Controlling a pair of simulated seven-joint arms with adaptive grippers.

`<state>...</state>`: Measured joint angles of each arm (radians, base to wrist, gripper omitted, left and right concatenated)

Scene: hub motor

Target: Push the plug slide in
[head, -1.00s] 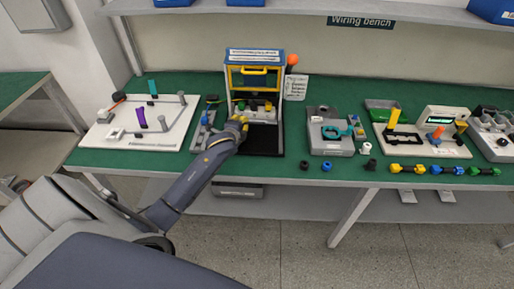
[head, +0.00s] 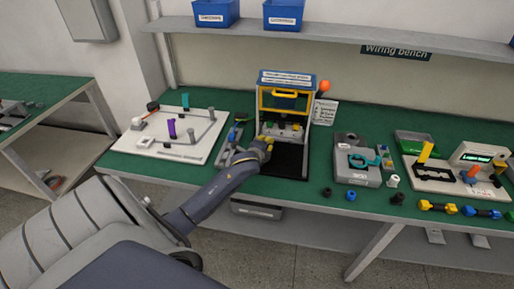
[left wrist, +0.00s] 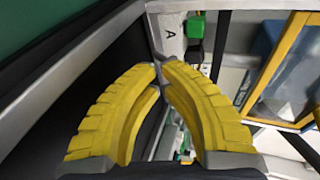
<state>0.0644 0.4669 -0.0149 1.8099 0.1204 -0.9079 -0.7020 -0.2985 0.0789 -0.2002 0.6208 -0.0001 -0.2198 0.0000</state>
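The test fixture (head: 308,110) is a grey frame with a raised yellow-framed window, standing on a black base at the bench's middle. Small grey parts (head: 287,128) sit inside it; I cannot make out the plug slide clearly among them. My left gripper (head: 268,143) is at the fixture's front left, beside these parts. In the left wrist view its yellow fingers (left wrist: 160,65) meet at the tips with nothing between them. Just beyond the tips is a pale block marked A (left wrist: 172,35) with a green piece (left wrist: 195,27); I cannot tell whether the tips touch it. My right gripper is not in view.
A white wiring board (head: 180,150) lies left of the fixture, with a small grey tray (head: 230,152) between. A grey box with a teal handle (head: 357,175) stands to the right, and loose knobs lie at the front edge. The fixture's yellow window frame (left wrist: 275,60) is close on the gripper's right.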

